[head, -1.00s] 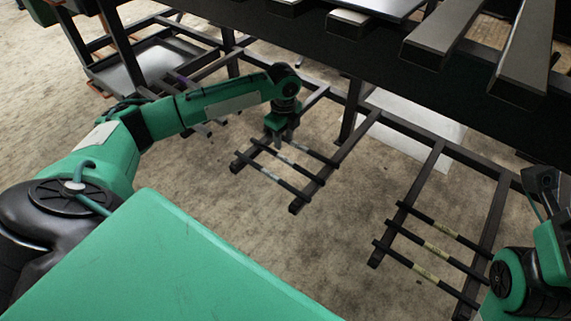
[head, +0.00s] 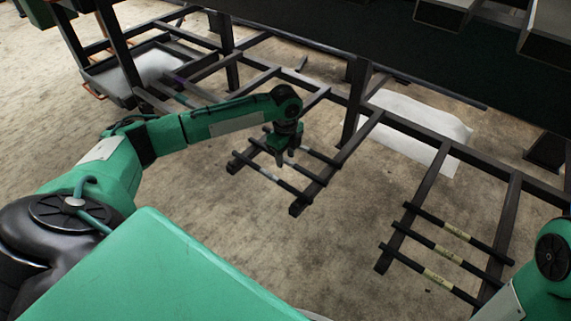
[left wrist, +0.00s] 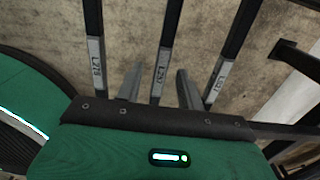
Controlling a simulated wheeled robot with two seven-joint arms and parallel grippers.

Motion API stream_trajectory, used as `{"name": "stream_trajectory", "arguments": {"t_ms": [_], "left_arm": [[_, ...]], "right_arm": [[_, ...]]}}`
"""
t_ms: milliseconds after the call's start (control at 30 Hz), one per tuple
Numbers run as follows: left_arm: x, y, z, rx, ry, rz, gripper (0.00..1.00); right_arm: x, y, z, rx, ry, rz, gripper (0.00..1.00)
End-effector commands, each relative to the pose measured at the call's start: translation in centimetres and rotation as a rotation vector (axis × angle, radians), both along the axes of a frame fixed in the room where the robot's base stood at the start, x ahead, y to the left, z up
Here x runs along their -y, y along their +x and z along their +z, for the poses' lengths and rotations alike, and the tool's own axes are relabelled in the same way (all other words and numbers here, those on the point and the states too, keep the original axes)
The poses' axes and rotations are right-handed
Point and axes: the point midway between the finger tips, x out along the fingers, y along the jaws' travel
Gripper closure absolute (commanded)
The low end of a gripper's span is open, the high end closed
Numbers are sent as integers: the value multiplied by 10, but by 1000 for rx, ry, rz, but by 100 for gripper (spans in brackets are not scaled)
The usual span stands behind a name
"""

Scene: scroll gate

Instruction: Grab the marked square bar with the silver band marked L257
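The bar with the silver band reading L257 (left wrist: 161,78) is the middle one of three dark square bars in the left wrist view. My left gripper (head: 283,160) points down over the left rack. In the left wrist view its two fingers stand apart, one on each side of the L257 bar's band, with gaps to it. I cannot tell how far below the fingertips the bar lies. Another silver-banded bar (left wrist: 95,65) lies to the left and a third (left wrist: 218,85) to the right; their labels are hard to read. My right gripper is out of view.
The left rack's dark rails (head: 298,207) carry the silver-banded bars low above the floor. A second rack (head: 385,260) at right holds three bars with yellowish bands (head: 439,277). A dark frame post (head: 353,100) stands behind the left gripper. A white sheet (head: 415,125) lies behind.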

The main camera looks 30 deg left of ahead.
Motion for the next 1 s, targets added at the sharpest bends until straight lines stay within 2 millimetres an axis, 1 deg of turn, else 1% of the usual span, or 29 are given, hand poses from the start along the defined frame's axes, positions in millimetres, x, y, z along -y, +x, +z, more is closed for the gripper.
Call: {"name": "stream_trajectory", "arguments": {"t_ms": [200, 267, 300, 367, 400, 800, 933, 1000], "left_arm": [[0, 0, 0, 0, 0, 0, 62], [0, 0, 0, 0, 0, 0, 72], [0, 0, 0, 0, 0, 0, 80], [0, 0, 0, 0, 0, 0, 91], [0, 0, 0, 0, 0, 0, 99], [0, 0, 2, 1, 0, 0, 100], [0, 0, 9, 2, 0, 0, 100], [0, 1, 15, 2, 0, 1, 100]], "right_arm": [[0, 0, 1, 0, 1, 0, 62], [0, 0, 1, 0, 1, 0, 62], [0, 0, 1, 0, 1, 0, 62], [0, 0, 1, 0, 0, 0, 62], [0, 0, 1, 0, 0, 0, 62], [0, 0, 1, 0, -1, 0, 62], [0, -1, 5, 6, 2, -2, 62], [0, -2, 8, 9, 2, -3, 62]]}}
